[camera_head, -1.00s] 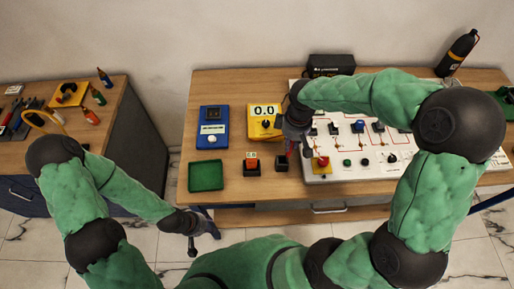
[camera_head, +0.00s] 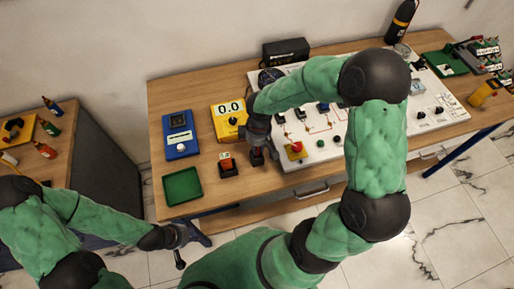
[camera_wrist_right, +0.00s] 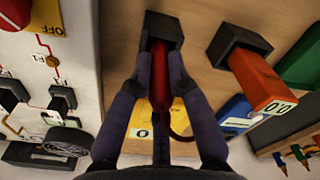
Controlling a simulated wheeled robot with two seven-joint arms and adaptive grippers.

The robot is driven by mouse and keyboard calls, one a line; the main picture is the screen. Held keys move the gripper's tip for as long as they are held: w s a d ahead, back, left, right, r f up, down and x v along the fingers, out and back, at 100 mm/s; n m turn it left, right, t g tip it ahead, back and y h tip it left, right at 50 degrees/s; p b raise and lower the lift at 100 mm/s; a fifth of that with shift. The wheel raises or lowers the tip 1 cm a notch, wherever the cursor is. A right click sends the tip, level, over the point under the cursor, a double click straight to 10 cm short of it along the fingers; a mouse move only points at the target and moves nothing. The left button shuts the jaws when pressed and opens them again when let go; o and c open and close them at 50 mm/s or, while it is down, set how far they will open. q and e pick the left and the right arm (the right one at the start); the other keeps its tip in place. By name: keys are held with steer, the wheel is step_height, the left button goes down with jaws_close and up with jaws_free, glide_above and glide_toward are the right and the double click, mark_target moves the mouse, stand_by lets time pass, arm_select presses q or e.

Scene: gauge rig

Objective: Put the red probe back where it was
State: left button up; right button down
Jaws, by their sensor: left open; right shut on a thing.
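My right gripper (camera_wrist_right: 162,92) is shut on the red probe (camera_wrist_right: 168,66), which lies between its two fingers in the right wrist view. The probe's far end meets the opening of a black square holder (camera_wrist_right: 153,24). How deep it sits inside cannot be told. In the head view my right gripper (camera_head: 257,150) is over this holder, left of the white panel, and mostly hides the probe. A red lead (camera_wrist_right: 181,130) curves from the probe. My left gripper (camera_head: 184,240) is open and empty in front of the table, low at the left.
A second black holder with an orange-red block (camera_head: 227,163) stands just left. A green tray (camera_head: 182,186), blue meter (camera_head: 180,135) and yellow meter (camera_head: 227,122) are further left and behind. The white panel (camera_head: 335,145) with switches lies right. Bare wood (camera_head: 210,170) separates tray and holder.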

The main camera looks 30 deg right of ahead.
steer(key=shift+f, duration=0.15)
steer(key=c, duration=1.6)
jaws_free()
steer(key=shift+f, duration=0.1)
steer(key=o, duration=0.4)
steer(key=shift+r, duration=0.25)
steer(key=r+p, duration=0.1)
steer(key=r, duration=0.5)
steer(key=r+p, duration=0.1)
steer(key=r, duration=0.5)
steer(key=shift+s+d, duration=0.15)
steer(key=shift+s, duration=0.05)
steer(key=shift+f, duration=0.1)
